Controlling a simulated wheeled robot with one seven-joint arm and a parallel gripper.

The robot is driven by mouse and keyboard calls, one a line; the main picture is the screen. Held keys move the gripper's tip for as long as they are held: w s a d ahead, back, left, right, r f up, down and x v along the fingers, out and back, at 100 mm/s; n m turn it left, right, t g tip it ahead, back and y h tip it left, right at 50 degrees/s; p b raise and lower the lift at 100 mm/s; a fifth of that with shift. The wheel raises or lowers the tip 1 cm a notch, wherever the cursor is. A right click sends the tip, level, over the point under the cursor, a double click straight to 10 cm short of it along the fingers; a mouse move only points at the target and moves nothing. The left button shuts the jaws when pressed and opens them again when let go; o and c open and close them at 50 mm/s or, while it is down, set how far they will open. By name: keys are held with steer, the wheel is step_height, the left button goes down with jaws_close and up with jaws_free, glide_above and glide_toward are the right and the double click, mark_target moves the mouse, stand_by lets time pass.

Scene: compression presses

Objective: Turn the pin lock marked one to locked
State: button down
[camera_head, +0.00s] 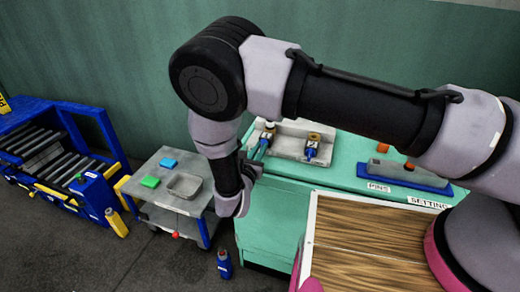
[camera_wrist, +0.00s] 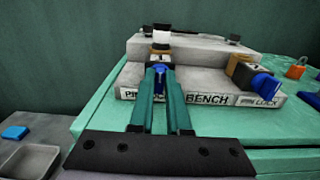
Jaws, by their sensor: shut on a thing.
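My gripper (camera_wrist: 160,72) is shut on the blue lever (camera_wrist: 159,84) of the left pin lock (camera_wrist: 161,50), with one teal finger on each side. This lock has a dark and brass-coloured body, and a white-topped part shows behind it. In the head view, the left pin lock (camera_head: 269,126) stands on the grey bench block, and my fingers reach it from the lower left. A second pin lock (camera_wrist: 240,68) with a blue lever stands to the right, apart from my gripper; it also shows in the head view (camera_head: 313,139). I cannot read which lock is marked one.
The grey stepped block (camera_wrist: 205,50) carries both locks and labels, partly hidden by my fingers. It sits on a green bench (camera_head: 345,172). An orange padlock (camera_wrist: 296,68) lies at the right. A grey cart (camera_head: 150,190) with a tray and blocks stands at the left.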

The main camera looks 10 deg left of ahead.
steer(key=shift+m, duration=0.4)
steer(key=m, duration=0.3)
steer(key=shift+d+m, duration=0.15)
steer(key=shift+m, duration=0.25)
steer(key=m, duration=0.4)
steer(key=shift+s+d+f+m, duration=0.1)
steer(key=shift+f+m, duration=0.05)
steer(key=shift+m, duration=0.15)
steer(key=m, duration=0.4)
steer(key=shift+d+f, duration=0.1)
steer(key=shift+f, duration=0.05)
steer(key=m, duration=0.4)
steer(key=shift+f, duration=0.15)
steer(key=shift+m, duration=0.4)
steer(key=c, duration=0.9)
jaws_free()
